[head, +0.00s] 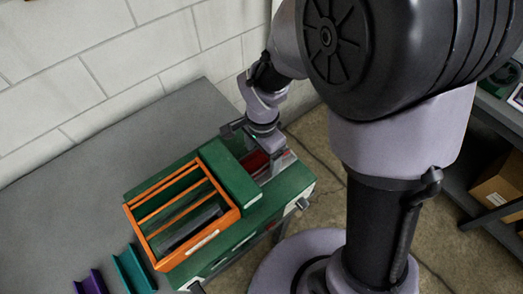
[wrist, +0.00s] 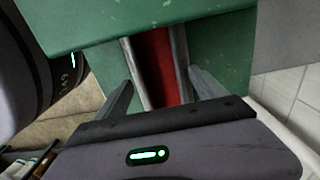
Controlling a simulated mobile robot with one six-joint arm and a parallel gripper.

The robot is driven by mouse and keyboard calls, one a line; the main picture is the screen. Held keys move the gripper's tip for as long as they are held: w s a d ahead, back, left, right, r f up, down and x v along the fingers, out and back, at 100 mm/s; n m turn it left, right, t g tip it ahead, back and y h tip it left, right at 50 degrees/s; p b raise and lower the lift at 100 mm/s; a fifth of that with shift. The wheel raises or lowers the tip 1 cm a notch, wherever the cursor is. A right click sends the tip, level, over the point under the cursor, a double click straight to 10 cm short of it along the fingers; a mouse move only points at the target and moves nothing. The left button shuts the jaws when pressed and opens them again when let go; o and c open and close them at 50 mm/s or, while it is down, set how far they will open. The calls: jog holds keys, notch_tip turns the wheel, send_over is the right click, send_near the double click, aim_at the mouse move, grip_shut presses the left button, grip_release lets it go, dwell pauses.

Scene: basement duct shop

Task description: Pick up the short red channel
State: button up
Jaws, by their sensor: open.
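The short red channel (head: 254,161) lies on the right part of a green machine or bench block (head: 287,187) in the head view, partly hidden by my gripper. In the wrist view the red channel (wrist: 155,62) runs away from me between two grey metal strips; I cannot tell whether these are its walls or a slot around it. Its far end goes under a green edge. My gripper (head: 258,150) is over the channel in the head view. In the wrist view my gripper (wrist: 161,80) is open, one finger on each side of the channel, apart from it.
An orange rack (head: 226,221) with slats, holding a dark grey piece, stands on the green block left of my gripper. A teal channel (head: 131,270) and a purple channel (head: 91,283) lie on the grey table (head: 75,205). A block wall (head: 120,60) stands behind. A cardboard box (head: 497,190) sits on shelving at right.

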jog(key=shift+w+f, duration=0.15)
jog(key=shift+f, duration=0.7)
jog(key=shift+r, duration=0.1)
jog(key=shift+c, duration=0.4)
jog(key=c, duration=1.4)
jog(key=shift+c, duration=0.2)
